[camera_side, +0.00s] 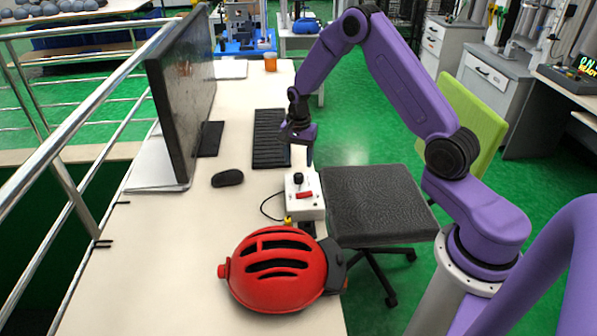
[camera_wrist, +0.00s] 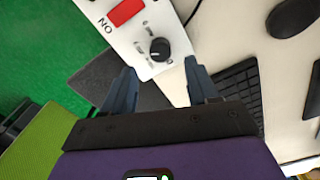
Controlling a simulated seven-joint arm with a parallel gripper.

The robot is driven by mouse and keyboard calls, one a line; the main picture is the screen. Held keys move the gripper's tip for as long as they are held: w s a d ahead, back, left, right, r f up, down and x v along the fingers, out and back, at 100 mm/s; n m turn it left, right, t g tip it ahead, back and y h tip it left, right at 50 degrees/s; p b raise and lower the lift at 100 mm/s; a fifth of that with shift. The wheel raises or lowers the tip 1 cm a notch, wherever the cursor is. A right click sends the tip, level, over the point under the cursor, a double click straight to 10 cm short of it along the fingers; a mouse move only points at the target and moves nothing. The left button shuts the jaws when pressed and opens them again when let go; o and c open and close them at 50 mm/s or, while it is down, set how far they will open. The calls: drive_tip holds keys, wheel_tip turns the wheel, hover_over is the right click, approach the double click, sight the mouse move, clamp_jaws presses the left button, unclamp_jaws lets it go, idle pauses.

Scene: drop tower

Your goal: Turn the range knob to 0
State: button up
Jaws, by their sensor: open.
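The white control box (camera_side: 315,203) sits at the right edge of the white desk. Its black range knob (camera_side: 298,179) stands on top, with a red switch (camera_side: 304,195) nearer the camera. In the wrist view the knob (camera_wrist: 159,49) is round with a light pointer mark, and the red switch (camera_wrist: 125,11) is beside the printed word "NO" or "ON". My gripper (camera_side: 299,158) is above the desk just beyond the box in the side view. Its two fingers (camera_wrist: 160,80) are spread apart, empty, with the knob ahead of and between their tips, apart from them. The scale numbers are too small to read.
A red helmet (camera_side: 275,270) lies near the box. A black keyboard (camera_side: 270,138), a mouse (camera_side: 228,178) and a monitor (camera_side: 185,95) are on the desk. A dark-seated chair (camera_side: 375,200) stands against the desk's right side. A thin cable leaves the box.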

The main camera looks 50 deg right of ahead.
sight(298, 175)
drive_tip(key=shift+f, duration=2.8)
drive_tip(key=c, duration=1)
